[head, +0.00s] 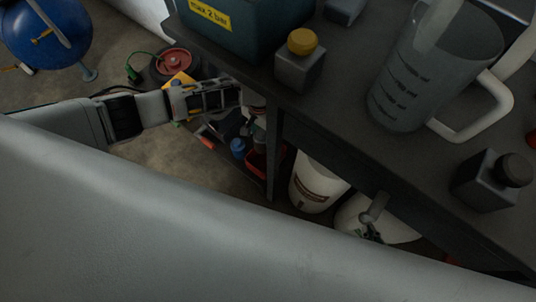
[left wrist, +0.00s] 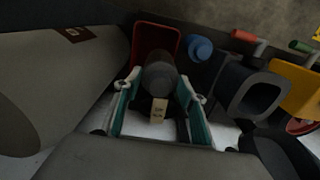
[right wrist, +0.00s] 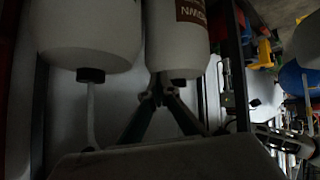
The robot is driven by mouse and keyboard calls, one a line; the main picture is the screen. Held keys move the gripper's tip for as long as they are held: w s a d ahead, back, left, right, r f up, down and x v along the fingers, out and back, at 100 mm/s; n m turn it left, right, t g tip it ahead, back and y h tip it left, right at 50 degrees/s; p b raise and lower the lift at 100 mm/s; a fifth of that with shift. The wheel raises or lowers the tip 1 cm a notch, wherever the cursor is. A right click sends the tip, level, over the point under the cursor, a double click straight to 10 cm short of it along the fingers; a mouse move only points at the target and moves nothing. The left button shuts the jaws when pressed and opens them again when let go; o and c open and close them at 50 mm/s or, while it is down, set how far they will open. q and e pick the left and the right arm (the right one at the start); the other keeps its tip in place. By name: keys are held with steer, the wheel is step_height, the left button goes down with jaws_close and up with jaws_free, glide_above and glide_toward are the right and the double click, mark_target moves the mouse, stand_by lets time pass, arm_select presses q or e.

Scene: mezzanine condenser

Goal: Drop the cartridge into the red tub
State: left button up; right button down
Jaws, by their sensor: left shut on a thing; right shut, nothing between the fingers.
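The cartridge (left wrist: 160,74) is a dark grey cylinder with a small pale label. It sits between the teal-lined fingers of my left gripper (left wrist: 158,92), which is shut on it. The red tub (left wrist: 154,36) lies just beyond it in the left wrist view, and the cartridge's far end overlaps the tub's near part there. I cannot tell the height between them. In the head view my left gripper (head: 255,103) is beside the bench leg, with the red tub (head: 258,166) low on the floor. My right gripper (right wrist: 160,88) is shut and empty in front of a white container.
A dark bench (head: 350,130) carries a measuring jug (head: 410,85) and bottles. White containers (head: 315,187) stand beneath it. A blue round thing (left wrist: 200,47), a dark open container (left wrist: 252,92) and a yellow thing (left wrist: 296,88) are right of the tub.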

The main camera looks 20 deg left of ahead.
arm_select(q)
step_height(320, 180, down, 2)
steer(key=shift+s+f+b, duration=0.1)
steer(key=shift+f+b, duration=0.05)
steer(key=shift+b, duration=0.35)
steer(key=shift+f, duration=0.15)
steer(key=shift+w, duration=0.25)
steer(key=o, duration=1.7)
arm_select(e)
steer(key=shift+w+a+r+t, duration=0.35)
steer(key=shift+w+r, duration=0.25)
steer(key=shift+w, duration=0.2)
steer(key=shift+s, duration=0.1)
arm_select(q)
steer(key=shift+r, duration=0.2)
step_height(320, 180, up, 7)
steer(key=shift+r, duration=0.15)
